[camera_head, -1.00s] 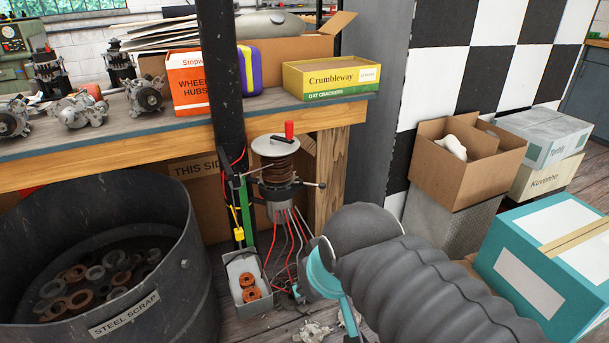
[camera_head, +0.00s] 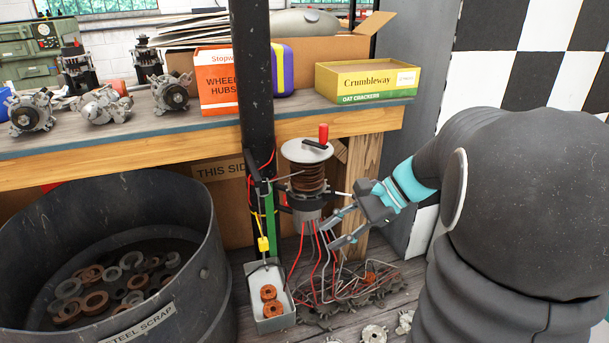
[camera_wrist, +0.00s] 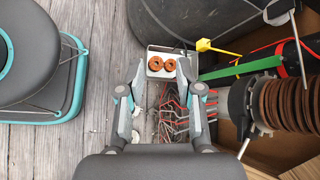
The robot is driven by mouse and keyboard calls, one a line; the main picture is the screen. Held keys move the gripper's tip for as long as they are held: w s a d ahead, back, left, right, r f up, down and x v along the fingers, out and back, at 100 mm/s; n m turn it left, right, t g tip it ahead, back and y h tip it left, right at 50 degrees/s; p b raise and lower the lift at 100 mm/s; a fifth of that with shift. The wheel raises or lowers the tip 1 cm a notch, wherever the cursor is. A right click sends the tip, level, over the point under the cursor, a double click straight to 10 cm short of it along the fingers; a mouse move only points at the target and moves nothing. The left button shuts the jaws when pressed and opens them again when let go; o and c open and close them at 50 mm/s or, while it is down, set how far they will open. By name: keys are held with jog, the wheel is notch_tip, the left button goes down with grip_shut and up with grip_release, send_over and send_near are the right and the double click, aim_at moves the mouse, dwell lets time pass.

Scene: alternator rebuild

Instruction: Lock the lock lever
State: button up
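A coil winder (camera_head: 307,190) with copper-brown windings, a white top disc and a red-handled crank stands beside the black post. A thin rod (camera_head: 343,193) sticks out to the right from its dark collar, close to my wrist; I cannot tell for sure whether it is the lock lever. My gripper (camera_head: 328,236) is open and empty, with its fingers just right of and below the collar, over red and white wires. In the wrist view, the open fingers (camera_wrist: 167,90) point toward the small tray, and the winder (camera_wrist: 270,103) lies to their right.
A steel scrap bin (camera_head: 205,250) stands at the left. A small grey tray (camera_head: 251,290) holds two copper rings. The wooden bench (camera_head: 380,112) is above, with boxes and alternator parts on it. Wires and scrap pieces lie on the floor below my gripper.

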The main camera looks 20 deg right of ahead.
jog(key=w+d+f+m+t+y, duration=0.25)
jog(key=w+d+m, duration=0.25)
jog(key=d, duration=0.5)
jog(key=m+t+y+b, duration=0.2)
jog(key=m+t, duration=0.3)
jog(key=t, duration=0.1)
send_near(350, 195)
jog(key=x, duration=1)
jog(key=shift+w+f, duration=0.1)
jog(key=shift+f, duration=0.05)
grip_shut()
